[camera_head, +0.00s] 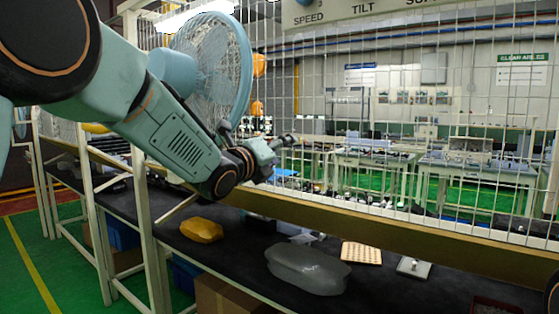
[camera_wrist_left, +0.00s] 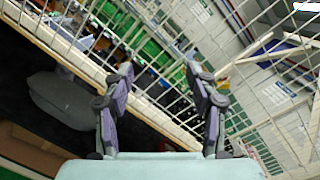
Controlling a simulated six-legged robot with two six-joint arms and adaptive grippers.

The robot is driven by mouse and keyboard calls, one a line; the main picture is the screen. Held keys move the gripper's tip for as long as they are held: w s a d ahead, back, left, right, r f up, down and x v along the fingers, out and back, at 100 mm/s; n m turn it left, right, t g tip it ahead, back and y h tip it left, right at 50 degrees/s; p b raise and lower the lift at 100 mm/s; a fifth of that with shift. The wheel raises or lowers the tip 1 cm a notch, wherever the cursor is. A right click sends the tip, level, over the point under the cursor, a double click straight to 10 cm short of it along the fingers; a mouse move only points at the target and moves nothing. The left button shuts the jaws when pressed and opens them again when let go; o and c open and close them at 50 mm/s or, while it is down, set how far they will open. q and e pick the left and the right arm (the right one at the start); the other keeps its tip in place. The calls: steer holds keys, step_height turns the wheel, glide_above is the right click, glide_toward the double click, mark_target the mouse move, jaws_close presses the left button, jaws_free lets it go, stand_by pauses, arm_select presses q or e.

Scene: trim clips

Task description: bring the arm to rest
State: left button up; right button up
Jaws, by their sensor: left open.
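My left arm comes in from the upper left in the head view, and its gripper (camera_head: 280,150) is raised above the dark bench, in front of the wire mesh. In the left wrist view the two fingers of my left gripper (camera_wrist_left: 160,68) stand apart with nothing between them. The gripper is open and empty. The mesh and a light rail show behind the fingers. My right gripper is not in view.
On the dark shelf (camera_head: 225,247) are a yellow lump (camera_head: 201,230), a grey rounded block (camera_head: 307,269), a tan perforated plate (camera_head: 361,253) and a small pale plate (camera_head: 413,267). A blue fan (camera_head: 222,65) stands behind my arm. A white post (camera_head: 148,215) rises left.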

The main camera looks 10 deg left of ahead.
arm_select(q)
steer(key=shift+s+f, duration=0.15)
steer(key=shift+f, duration=0.25)
steer(key=shift+w+f, duration=0.1)
steer(key=shift+w, duration=0.15)
